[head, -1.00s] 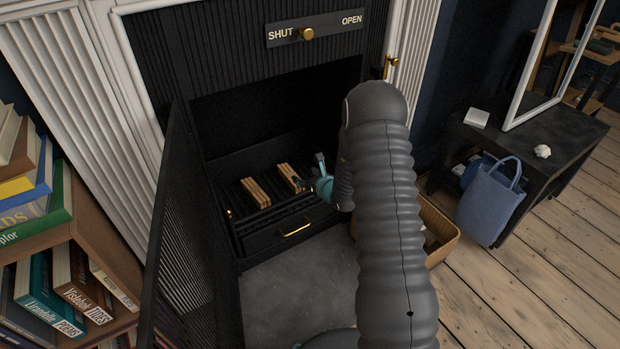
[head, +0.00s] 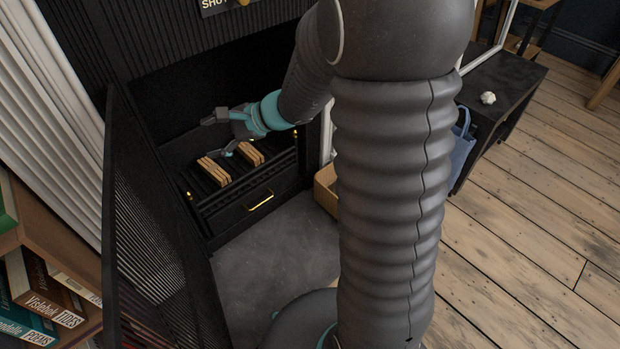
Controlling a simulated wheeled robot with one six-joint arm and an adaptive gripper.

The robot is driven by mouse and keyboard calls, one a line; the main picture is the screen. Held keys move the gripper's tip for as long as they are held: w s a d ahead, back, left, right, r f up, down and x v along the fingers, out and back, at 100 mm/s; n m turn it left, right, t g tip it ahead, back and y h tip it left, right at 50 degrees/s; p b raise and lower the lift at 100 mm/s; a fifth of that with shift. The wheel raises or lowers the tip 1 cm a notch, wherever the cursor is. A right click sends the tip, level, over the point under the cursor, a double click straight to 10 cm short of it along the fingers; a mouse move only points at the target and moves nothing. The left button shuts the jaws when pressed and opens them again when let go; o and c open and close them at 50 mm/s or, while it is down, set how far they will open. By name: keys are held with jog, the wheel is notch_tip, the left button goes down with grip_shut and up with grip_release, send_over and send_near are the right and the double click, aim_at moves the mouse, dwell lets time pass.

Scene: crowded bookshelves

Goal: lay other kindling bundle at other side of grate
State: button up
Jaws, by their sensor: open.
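Two kindling bundles of pale wooden sticks lie side by side on the black grate (head: 272,170) inside the fireplace. The left kindling bundle (head: 214,171) is near the grate's left part, and the right kindling bundle (head: 251,153) is a short gap away from it. My gripper (head: 222,135) is open and empty, held above and behind the bundles inside the firebox. One finger reaches down near the bundles; I cannot tell whether it touches either of them.
A mesh screen door (head: 165,230) stands open at the left. A drawer with a brass handle (head: 261,200) is below the grate. A wicker basket (head: 326,190) stands at the right, partly hidden by my arm. Bookshelves (head: 50,255) crowd the left edge.

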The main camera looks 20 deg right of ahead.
jog(key=s+d+r+n+g+h, duration=0.1)
jog(key=s+r+n+g+h, duration=0.3)
jog(key=s+n, duration=0.8)
jog(key=s+d+r+n+t+h, duration=0.3)
jog(key=s+d+h, duration=0.3)
jog(key=s+d, duration=0.4)
jog(key=s+r, duration=0.1)
jog(key=s, duration=0.4)
jog(key=shift+d+n+h, duration=0.3)
jog(key=shift+d, duration=0.1)
jog(key=shift+r+p, duration=0.45)
